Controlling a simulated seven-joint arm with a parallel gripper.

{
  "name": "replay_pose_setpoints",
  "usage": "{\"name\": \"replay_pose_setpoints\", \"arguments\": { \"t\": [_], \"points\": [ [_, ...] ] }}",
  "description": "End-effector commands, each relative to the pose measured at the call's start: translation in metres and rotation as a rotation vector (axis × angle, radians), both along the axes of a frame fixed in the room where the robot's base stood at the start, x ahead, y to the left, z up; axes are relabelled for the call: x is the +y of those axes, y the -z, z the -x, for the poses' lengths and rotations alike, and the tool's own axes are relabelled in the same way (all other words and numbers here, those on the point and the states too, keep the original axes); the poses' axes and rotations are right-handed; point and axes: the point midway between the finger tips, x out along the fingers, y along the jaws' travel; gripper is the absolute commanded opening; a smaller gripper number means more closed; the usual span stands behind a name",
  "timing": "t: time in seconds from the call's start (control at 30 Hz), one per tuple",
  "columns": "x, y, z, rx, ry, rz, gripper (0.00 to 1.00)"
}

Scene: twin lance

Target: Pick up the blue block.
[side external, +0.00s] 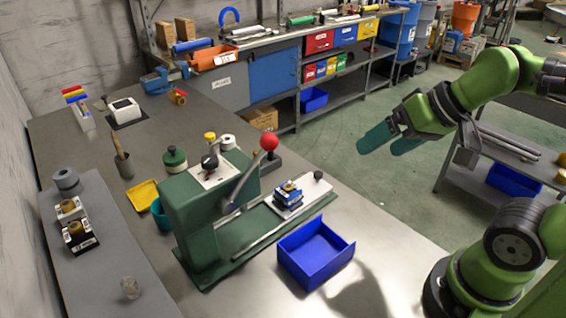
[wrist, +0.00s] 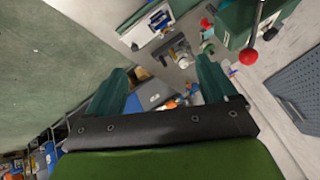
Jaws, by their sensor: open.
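The blue block (side external: 288,195) sits on a white plate (side external: 310,191) on the slide of a green lever press. Something dark and yellowish lies on top of the block. The block also shows small near the top edge of the wrist view (wrist: 159,18). My gripper (side external: 390,142) has two teal fingers. In the wrist view my gripper (wrist: 163,68) is open, with nothing between its fingers. It is up in the air to the right of the block and well apart from it.
The green press (side external: 197,222) has a lever with a red ball (side external: 269,142) rising beside the block. An open blue bin (side external: 316,254) stands in front of the plate. A black knob (side external: 318,175) is at the plate's far end. The air between gripper and press looks clear.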

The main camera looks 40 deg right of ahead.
Motion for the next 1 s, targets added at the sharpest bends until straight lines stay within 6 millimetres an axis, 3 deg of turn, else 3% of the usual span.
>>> {"name": "replay_pose_setpoints", "arguments": {
  "t": [0.27, 0.57, 0.8, 1.0],
  "points": [
    [0.006, 0.013, -0.008, 0.070, -0.025, 0.000, 0.86],
    [0.022, 0.024, -0.088, 0.310, -0.121, 0.066, 0.86],
    [0.037, 0.051, -0.159, 0.505, -0.186, 0.164, 0.86],
    [0.041, 0.059, -0.197, 0.591, -0.197, 0.227, 0.86]
  ]
}}
